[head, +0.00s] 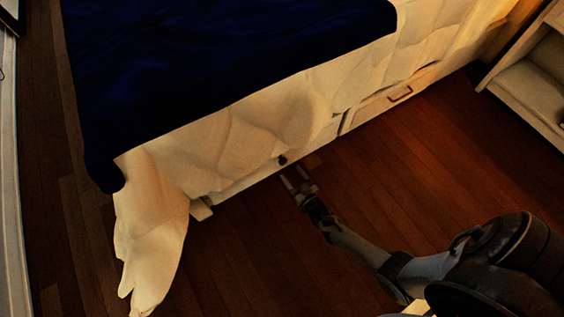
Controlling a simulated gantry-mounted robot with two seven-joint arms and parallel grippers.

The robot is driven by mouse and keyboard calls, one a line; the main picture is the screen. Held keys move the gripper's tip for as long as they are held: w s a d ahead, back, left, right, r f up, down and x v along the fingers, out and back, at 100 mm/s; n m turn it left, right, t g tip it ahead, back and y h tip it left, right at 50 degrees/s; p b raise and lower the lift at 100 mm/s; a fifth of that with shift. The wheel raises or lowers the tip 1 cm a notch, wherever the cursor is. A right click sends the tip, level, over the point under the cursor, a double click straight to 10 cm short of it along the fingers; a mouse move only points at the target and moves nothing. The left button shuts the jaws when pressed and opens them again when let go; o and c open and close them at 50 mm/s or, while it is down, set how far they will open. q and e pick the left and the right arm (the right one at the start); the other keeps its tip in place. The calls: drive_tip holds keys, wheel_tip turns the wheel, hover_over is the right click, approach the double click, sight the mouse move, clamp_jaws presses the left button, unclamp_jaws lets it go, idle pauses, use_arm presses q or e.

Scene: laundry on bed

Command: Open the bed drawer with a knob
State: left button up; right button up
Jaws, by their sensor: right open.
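The bed's base has drawers along its near side, partly covered by a draped cream sheet. One drawer front (252,175) shows below the sheet with a small dark knob (283,160). My right gripper (295,180) is open and empty, just in front of and below the knob in the picture, apparently apart from it. Further right another drawer has a bar handle (401,94). My left gripper is not in view.
A dark blue blanket (220,70) covers the bed top. The cream sheet (150,230) hangs to the floor at the bed's left corner. A pale shelf unit (530,90) stands at the right. The wooden floor (420,160) in front of the bed is clear.

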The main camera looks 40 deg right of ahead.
sight(284, 162)
drive_tip(key=w+b, duration=0.1)
drive_tip(key=w, duration=0.1)
drive_tip(key=w+d+b, duration=0.1)
drive_tip(key=w, duration=0.2)
drive_tip(key=w+b, duration=0.1)
drive_tip(key=w, duration=0.1)
drive_tip(key=shift+w+d, duration=0.2)
drive_tip(key=shift+w, duration=0.1)
drive_tip(key=c, duration=1.1)
clamp_jaws()
